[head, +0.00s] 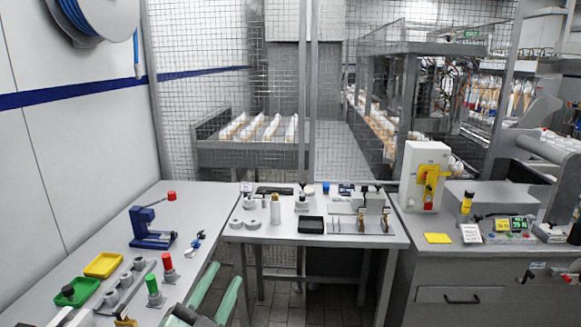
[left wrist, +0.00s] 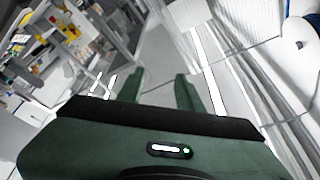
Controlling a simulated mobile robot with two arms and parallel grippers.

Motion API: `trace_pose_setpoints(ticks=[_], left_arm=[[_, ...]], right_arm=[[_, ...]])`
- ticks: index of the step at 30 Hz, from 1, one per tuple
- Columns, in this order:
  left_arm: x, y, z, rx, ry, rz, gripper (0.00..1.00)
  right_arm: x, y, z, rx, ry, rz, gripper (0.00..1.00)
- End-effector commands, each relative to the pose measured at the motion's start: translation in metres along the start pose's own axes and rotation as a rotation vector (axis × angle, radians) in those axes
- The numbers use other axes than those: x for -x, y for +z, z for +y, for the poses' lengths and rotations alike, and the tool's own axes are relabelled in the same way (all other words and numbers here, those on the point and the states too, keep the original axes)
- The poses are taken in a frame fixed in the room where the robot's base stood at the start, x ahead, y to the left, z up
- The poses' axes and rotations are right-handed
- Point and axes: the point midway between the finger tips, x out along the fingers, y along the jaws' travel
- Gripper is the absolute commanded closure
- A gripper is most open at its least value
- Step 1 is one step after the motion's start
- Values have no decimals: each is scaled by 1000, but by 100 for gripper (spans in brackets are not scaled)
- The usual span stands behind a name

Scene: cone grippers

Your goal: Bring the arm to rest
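My left gripper (head: 225,267) shows at the bottom of the head view, in front of the right edge of the left workbench (head: 112,238). Its two green fingers are spread apart with nothing between them. In the left wrist view the same gripper (left wrist: 159,84) has its fingers apart and empty, over a tilted view of the room. The rest of the left arm is mostly cut off by the lower edge of the head view. My right gripper does not show.
The left bench holds a blue press (head: 150,230), a yellow tray (head: 103,265), a green tray (head: 77,292) and red-topped and green-topped parts. A middle table (head: 285,235) holds small fixtures. A grey cabinet (head: 460,270) stands right; mesh fencing (head: 200,60) stands behind.

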Motion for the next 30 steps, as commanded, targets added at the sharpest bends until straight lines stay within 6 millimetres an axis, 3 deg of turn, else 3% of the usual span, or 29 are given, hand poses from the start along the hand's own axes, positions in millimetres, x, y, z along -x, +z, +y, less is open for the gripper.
trace_pose_setpoints(ticks=[1, 3, 6, 9, 15, 24, 25, 30], left_arm=[[20, 36, 7, 90, 1, -163, 64], [51, 78, 19, 186, 15, -368, 64], [105, 126, 44, 302, 63, -641, 64], [163, 154, 71, 395, 130, -873, 64], [252, 170, 109, 509, 259, -1179, 64], [350, 157, 143, 613, 434, -1472, 64], [358, 155, 145, 621, 451, -1496, 64], [355, 195, 178, 611, 456, -1504, 64]], right_arm=[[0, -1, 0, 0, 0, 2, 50], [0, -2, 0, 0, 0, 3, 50], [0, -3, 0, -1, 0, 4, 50], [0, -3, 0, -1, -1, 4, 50], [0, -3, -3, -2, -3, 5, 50], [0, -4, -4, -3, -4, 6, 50], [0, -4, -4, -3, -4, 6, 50], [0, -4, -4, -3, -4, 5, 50]])
